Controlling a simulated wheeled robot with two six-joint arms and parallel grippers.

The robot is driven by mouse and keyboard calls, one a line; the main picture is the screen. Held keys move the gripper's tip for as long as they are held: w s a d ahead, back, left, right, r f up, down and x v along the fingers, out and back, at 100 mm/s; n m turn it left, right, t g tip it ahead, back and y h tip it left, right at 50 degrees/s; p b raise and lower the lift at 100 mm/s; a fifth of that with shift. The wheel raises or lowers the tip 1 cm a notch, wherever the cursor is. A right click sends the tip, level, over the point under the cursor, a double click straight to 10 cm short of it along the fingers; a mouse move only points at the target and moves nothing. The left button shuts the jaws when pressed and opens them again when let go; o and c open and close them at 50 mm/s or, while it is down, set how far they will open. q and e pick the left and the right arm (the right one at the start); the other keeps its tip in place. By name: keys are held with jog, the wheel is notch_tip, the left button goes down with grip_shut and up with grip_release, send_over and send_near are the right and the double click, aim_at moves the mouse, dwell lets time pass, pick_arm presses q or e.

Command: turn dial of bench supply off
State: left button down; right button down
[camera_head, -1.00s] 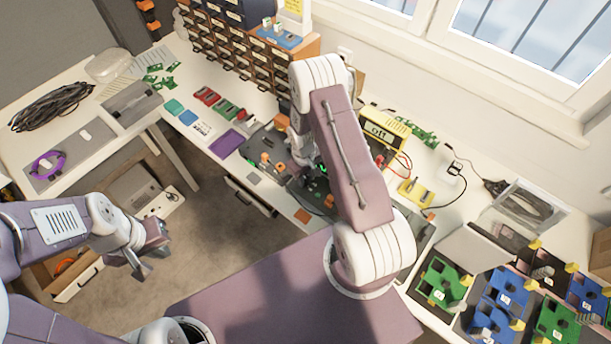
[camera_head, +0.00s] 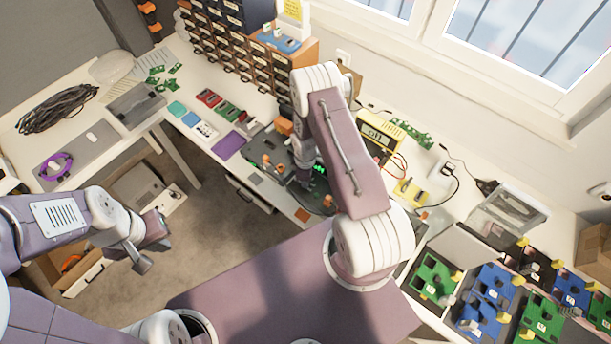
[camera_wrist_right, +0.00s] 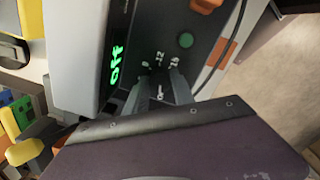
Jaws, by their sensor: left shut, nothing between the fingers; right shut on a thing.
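The bench supply (camera_wrist_right: 205,50) is a dark panel with a lit green display (camera_wrist_right: 117,65) that reads OFF in the right wrist view. White scale marks and a green round part show beside my right gripper (camera_wrist_right: 162,80). Its fingers are shut at the scale, and the dial between them is hidden. In the head view the green display (camera_head: 319,168) shows beside my right gripper (camera_head: 304,182), partly behind my right arm. My left gripper (camera_head: 145,262) is shut and empty, over the floor, away from the bench.
A yellow meter (camera_head: 378,132) stands behind my right arm, with red leads beside it. A drawer cabinet (camera_head: 240,60) stands at the back. A purple board (camera_head: 229,145) lies left of the supply. Trays with green and blue parts (camera_head: 490,285) are at the right.

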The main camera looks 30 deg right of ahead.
jog(key=shift+w+r+n, duration=0.1)
jog(key=shift+w+n, duration=0.05)
jog(key=shift+n, duration=0.15)
jog(key=c, duration=1.1)
grip_release()
jog(key=r, duration=0.9)
jog(key=shift+s+a+b, duration=0.15)
jog(key=shift+s+b, duration=0.15)
jog(key=shift+b, duration=0.05)
